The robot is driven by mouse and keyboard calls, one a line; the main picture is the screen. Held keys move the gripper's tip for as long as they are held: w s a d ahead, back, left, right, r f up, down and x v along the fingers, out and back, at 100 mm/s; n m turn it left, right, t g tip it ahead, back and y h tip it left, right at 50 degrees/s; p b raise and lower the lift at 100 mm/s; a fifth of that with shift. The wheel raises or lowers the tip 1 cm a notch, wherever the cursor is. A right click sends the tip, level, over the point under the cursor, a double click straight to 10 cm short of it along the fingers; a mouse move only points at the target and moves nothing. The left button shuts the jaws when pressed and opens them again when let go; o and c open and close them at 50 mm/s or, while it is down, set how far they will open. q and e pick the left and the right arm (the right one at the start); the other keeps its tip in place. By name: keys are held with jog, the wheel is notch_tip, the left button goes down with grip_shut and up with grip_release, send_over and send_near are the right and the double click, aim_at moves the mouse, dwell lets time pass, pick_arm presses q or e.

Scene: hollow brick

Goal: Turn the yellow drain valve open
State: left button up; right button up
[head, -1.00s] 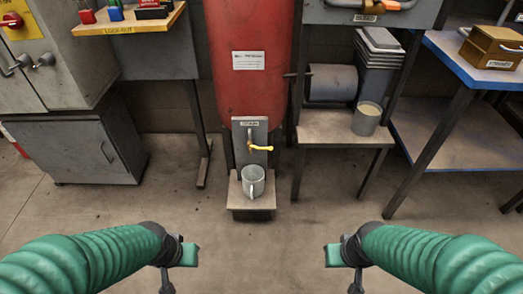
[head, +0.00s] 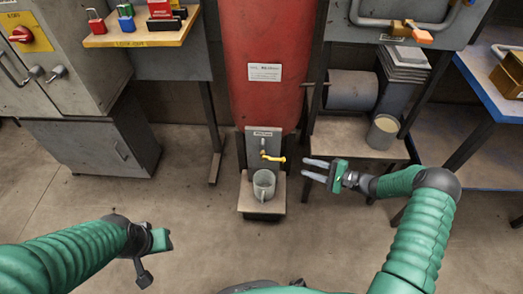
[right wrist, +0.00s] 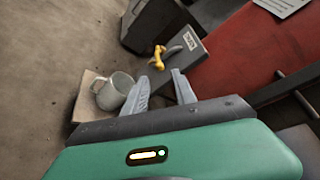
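The yellow drain valve (head: 273,158) is a small lever on a grey plate below the red tank (head: 263,60). Its handle points to the right in the head view. It also shows in the right wrist view (right wrist: 160,56), just beyond the fingertips. A grey mug (head: 264,184) stands under it on a small stand (head: 250,208). My right gripper (head: 304,169) is open and empty, a short way right of the valve and mug, with its fingers pointing left toward them. My left gripper (head: 160,245) is low at the left, far from the valve; its fingers are not clearly shown.
A bench with colored padlocks (head: 140,38) is at the upper left. A shelf (head: 350,138) with a cream-filled container (head: 384,132) stands right of the tank, behind my right gripper. A blue-edged table (head: 488,90) is at the right. The floor in front is clear.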

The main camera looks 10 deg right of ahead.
aim_at(274, 159)
jog(key=b+x, duration=0.6)
jog(key=x, duration=1)
jog(key=shift+s+a+f, duration=0.1)
jog(key=shift+a+f, duration=0.05)
jog(key=shift+a, duration=0.1)
grip_shut()
jog(key=shift+s+f, duration=0.1)
jog(key=shift+f, duration=0.05)
